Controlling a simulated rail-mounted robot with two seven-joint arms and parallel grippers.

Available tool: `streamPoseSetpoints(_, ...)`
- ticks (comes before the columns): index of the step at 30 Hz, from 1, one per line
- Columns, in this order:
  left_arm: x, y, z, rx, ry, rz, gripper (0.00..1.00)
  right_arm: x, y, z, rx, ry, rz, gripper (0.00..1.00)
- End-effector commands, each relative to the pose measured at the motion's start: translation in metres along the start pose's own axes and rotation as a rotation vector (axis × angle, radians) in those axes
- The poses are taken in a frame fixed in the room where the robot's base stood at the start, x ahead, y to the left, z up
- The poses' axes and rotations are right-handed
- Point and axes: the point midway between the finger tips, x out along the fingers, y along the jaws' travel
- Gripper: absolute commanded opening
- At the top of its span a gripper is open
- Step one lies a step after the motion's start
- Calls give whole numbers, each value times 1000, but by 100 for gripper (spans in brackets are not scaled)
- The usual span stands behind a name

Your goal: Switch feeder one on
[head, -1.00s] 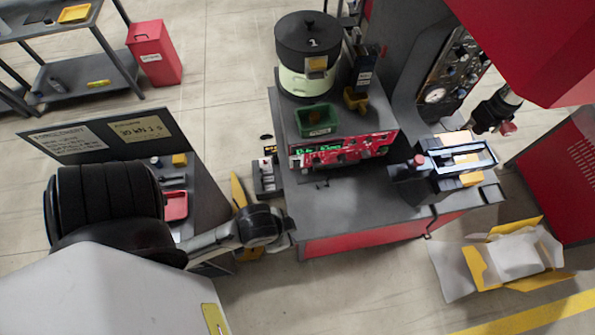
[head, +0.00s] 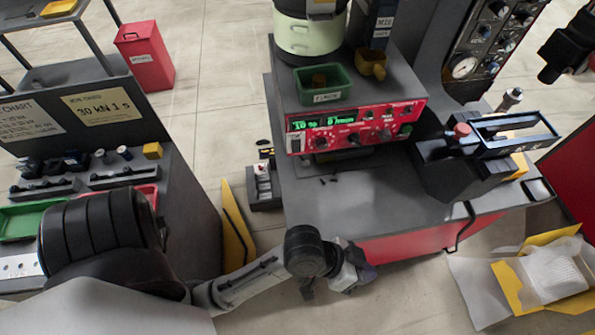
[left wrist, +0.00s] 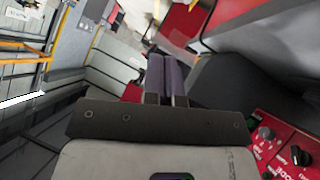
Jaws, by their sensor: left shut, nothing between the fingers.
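The red feeder control panel (head: 365,119) sits on the grey bench beneath the bowl feeder (head: 310,38). Its green display (head: 325,122) is lit, with knobs and buttons to its right and below. A pale switch (head: 295,143) is at the panel's lower left corner. My left gripper (head: 362,278) is shut and empty near the bench's front edge, apart from and in front of the panel. In the left wrist view its closed fingers (left wrist: 167,78) point away from the camera. Part of a red panel with knobs (left wrist: 285,148) shows at lower right there.
A green bin (head: 322,85) stands on top of the feeder housing. A dark fixture with a red knob (head: 462,130) stands at the bench's right. A gauge panel (head: 485,45) is behind it. An opened yellow carton (head: 545,270) lies on the floor. The bench front (head: 390,200) is mostly clear.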

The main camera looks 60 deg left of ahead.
Motion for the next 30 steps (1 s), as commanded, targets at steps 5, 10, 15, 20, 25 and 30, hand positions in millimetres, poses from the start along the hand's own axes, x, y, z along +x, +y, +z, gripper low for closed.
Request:
streamPoseSetpoints(5, 18, 28, -38, -63, 336, 215, 0, 32, -3, 10, 4, -1, -4, 43)
streamPoseSetpoints(10, 4, 40, -80, -171, 640, 350, 0, 39, -3, 12, 6, 1, -5, 43)
streamPoseSetpoints(15, -24, 33, -113, -324, 926, 413, 0, 39, -3, 12, 6, 1, -5, 43)
streamPoseSetpoints(20, -50, 9, -131, -499, 1175, 407, 0, 38, -3, 12, 4, 2, -4, 43)
streamPoseSetpoints(25, -74, -29, -133, -705, 1410, 326, 0, 38, -2, 12, -1, 1, 0, 43)
streamPoseSetpoints(30, -91, -72, -118, -923, 1607, 170, 0, 39, 0, 12, -5, 1, 3, 43)
